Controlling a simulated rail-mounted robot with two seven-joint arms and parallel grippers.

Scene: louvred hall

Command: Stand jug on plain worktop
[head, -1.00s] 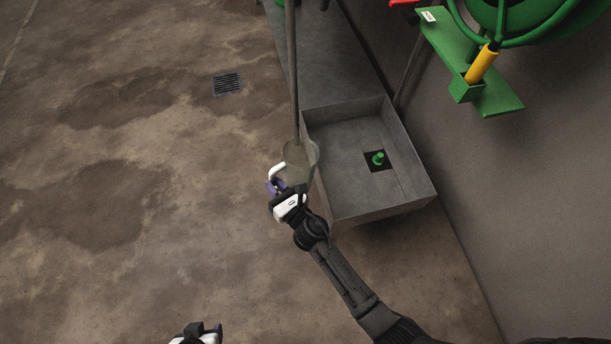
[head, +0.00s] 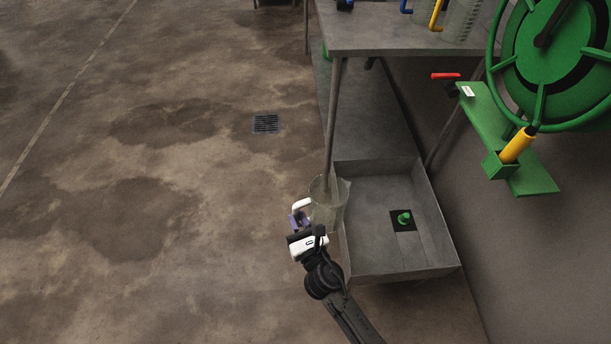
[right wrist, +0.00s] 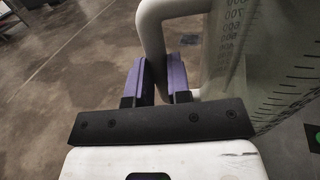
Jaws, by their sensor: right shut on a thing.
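A clear jug (head: 333,208) with a white handle (head: 302,204) is held in the air beside the grey basin. My right gripper (head: 299,221) is shut on the handle. In the right wrist view the purple fingers (right wrist: 162,78) close around the handle, and the jug's graduated wall (right wrist: 275,65) stands to the right. The jug looks roughly upright; whether it has contents is unclear. A grey worktop (head: 365,38) is at the top of the head view, only partly in frame. My left gripper is out of view.
Containers with yellow (head: 436,15) and blue (head: 405,6) handles stand at the worktop's back right. A worktop leg (head: 334,120) rises close to the jug. The basin (head: 437,225) holds a green fitting (head: 404,218). A green wheel (head: 548,60) projects from the wall. The floor on the left is clear.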

